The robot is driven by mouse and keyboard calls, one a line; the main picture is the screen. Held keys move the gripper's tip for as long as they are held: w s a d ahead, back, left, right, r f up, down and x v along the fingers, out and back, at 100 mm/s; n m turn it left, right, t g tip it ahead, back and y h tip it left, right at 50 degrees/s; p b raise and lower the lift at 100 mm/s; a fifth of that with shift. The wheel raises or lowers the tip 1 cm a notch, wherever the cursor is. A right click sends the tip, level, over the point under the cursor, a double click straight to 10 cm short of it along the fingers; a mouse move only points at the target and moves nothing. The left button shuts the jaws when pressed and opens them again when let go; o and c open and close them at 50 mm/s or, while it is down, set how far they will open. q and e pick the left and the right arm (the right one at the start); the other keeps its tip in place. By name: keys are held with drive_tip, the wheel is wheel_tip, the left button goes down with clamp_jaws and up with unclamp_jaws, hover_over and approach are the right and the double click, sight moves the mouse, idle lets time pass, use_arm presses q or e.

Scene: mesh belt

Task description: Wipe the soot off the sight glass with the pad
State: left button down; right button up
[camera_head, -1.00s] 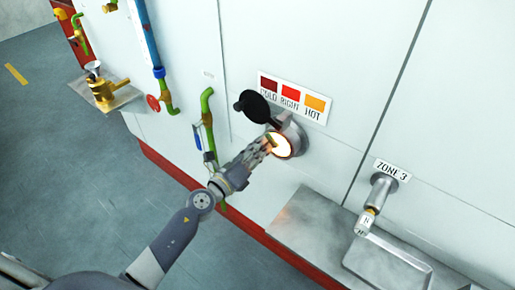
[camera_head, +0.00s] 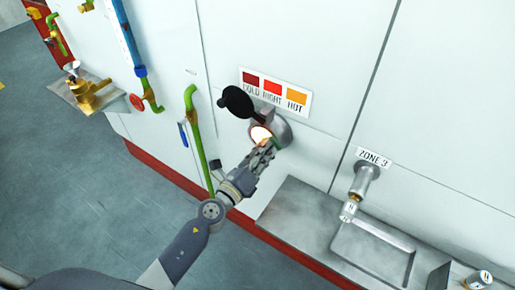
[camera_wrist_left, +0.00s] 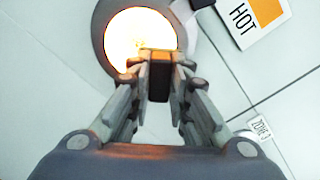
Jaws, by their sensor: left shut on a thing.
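The sight glass (camera_head: 260,134) is a bright glowing disc in a round grey metal housing on the white wall. Its black cover (camera_head: 238,102) is swung aside to the upper left. My left gripper (camera_head: 266,147) is at the lower right edge of the glass, shut on the pad. The pad (camera_wrist_left: 158,82) shows as a small dark block between the fingers in the left wrist view, overlapping the lower right of the glowing glass (camera_wrist_left: 128,35). I cannot tell whether it touches the glass. Glare hides any soot. My right gripper is not in view.
A colour card (camera_head: 273,91) marked COLD, RIGHT, HOT is above the glass. A ZONE 3 pipe fitting (camera_head: 358,190) and a metal ledge (camera_head: 300,215) are to the right. A green pipe (camera_head: 195,130) with a blue handle stands to the left.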

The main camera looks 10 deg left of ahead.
use_arm(q)
drive_tip(key=shift+w+a+b, duration=0.25)
drive_tip(key=shift+w+a, duration=0.15)
drive_tip(key=shift+a, duration=0.7)
drive_tip(key=shift+w+a+b, duration=0.25)
drive_tip(key=shift+w+a, duration=0.15)
drive_tip(key=shift+a, duration=0.7)
drive_tip(key=shift+w+a+b, duration=0.25)
drive_tip(key=shift+w+a, duration=0.15)
drive_tip(key=shift+a, duration=0.7)
drive_tip(key=shift+s, duration=0.1)
drive_tip(key=shift+b+v, duration=0.5)
drive_tip(key=shift+v, duration=2.45)
drive_tip(key=shift+s, duration=0.15)
drive_tip(key=b+v, duration=0.1)
drive_tip(key=v, duration=0.1)
drive_tip(key=shift+s+a, duration=0.1)
drive_tip(key=shift+s, duration=0.3)
